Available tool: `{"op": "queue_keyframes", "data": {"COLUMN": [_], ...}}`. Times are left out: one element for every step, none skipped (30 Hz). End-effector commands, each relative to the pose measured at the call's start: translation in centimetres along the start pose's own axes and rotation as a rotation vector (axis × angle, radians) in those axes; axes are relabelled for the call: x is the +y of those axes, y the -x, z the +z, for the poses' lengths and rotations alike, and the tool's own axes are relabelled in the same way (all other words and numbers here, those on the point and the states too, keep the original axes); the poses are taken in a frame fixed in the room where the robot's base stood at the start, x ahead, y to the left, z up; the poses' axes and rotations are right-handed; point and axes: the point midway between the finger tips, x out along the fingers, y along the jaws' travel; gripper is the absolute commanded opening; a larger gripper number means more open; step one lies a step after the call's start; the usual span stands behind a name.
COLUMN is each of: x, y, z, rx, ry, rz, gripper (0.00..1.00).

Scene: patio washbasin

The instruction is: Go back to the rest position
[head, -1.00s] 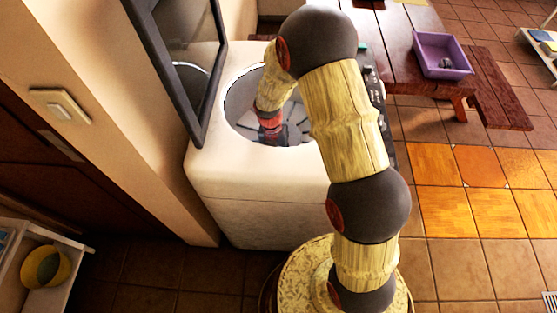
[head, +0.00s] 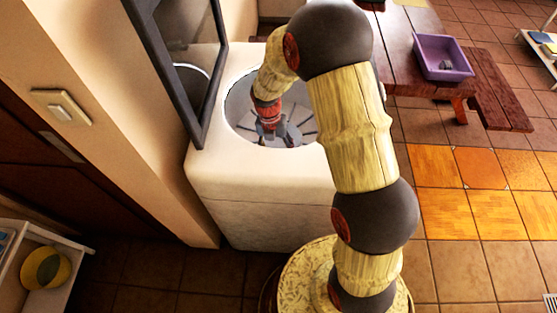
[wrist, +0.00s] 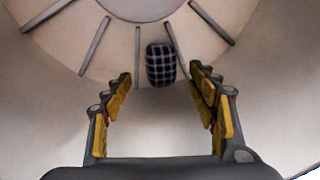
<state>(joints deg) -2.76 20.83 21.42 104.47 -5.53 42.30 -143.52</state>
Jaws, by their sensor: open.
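My gripper (head: 270,128) is at the mouth of the white top-loading washer (head: 265,190), inside its round opening. In the wrist view my gripper (wrist: 165,100) has its two yellow-padded fingers spread wide apart with nothing between them. A dark checked cloth-like item (wrist: 160,64) lies on the drum floor beyond the fingertips, apart from them. The drum (wrist: 60,85) has pale walls and grey ribs on its floor. In the head view the checked item cannot be made out.
The washer's raised dark lid (head: 185,60) stands close to the left of my arm. A white shelf with a yellow bowl (head: 45,267) is at lower left.

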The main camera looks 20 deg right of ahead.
Motion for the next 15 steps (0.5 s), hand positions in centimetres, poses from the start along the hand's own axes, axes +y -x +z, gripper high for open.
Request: {"op": "queue_keyframes", "data": {"x": [0.1,0.0,0.1,0.1,0.1,0.0,0.0,0.0,0.0,0.0,0.0,0.1,0.0,0.0,0.0], "y": [1.2,1.8,2.6,3.2,3.7,4.3,4.7,5.2,5.6,6.0,6.2,6.5,6.7,6.8,6.9], "z": [0.1,0.1,0.1,0.1,0.1,0.0,0.0,0.0,0.0,0.0,0.0,0.0,0.0,0.0,0.0], "rx": [-0.004,-0.003,-0.004,-0.003,-0.003,-0.002,-0.001,-0.001,-0.001,-0.001,-0.001,-0.001,-0.001,0.0,0.001], "ry": [0.0,0.0,0.0,0.0,0.0,0.0,0.0,0.0,0.0,0.0,0.0,0.0,0.0,0.0,0.0], "rz": [0.003,0.002,0.003,0.002,0.002,0.002,0.001,0.002,0.001,0.001,0.001,0.002,0.001,0.001,0.001], "gripper": [0.58,0.58,0.58,0.58,0.58,0.58,0.58,0.58,0.58,0.58,0.58,0.58,0.58,0.58,0.58]}}
